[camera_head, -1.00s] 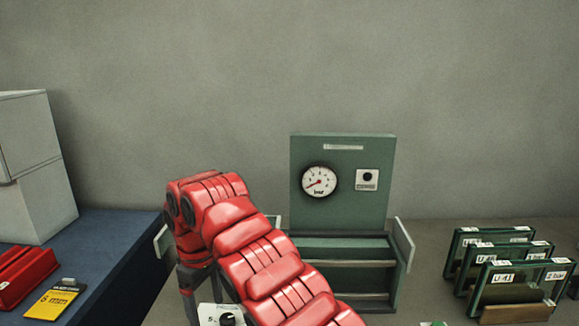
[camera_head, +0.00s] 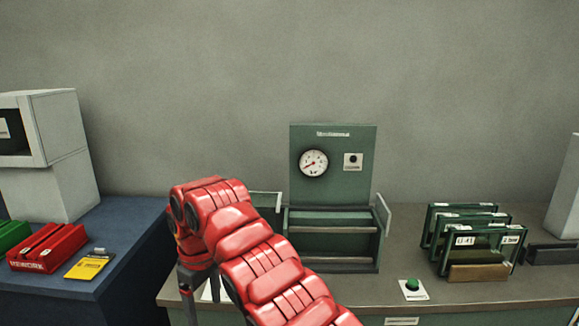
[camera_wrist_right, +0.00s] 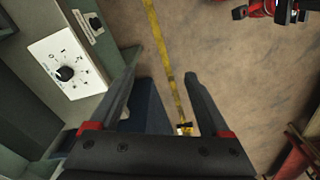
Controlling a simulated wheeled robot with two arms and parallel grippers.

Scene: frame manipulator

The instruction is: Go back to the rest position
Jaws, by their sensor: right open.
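My right arm crosses the head view from the lower right, and its right gripper (camera_head: 190,285) hangs down at the front edge of the grey-green workbench, partly hidden by the arm. In the right wrist view the right gripper (camera_wrist_right: 160,76) is open, with nothing between its fingers. Below it are floor and a yellow floor line. A panel with a black knob (camera_wrist_right: 65,73) is to the left of the fingers, apart from them. My left gripper is not seen in the head view.
A green gauge stand (camera_head: 333,165) is on the workbench (camera_head: 400,225). Framed plates (camera_head: 470,240) stand right of it, near a green button (camera_head: 412,286). The blue table (camera_head: 130,225) at left holds a red tray (camera_head: 47,250), a yellow card (camera_head: 88,264) and a white box.

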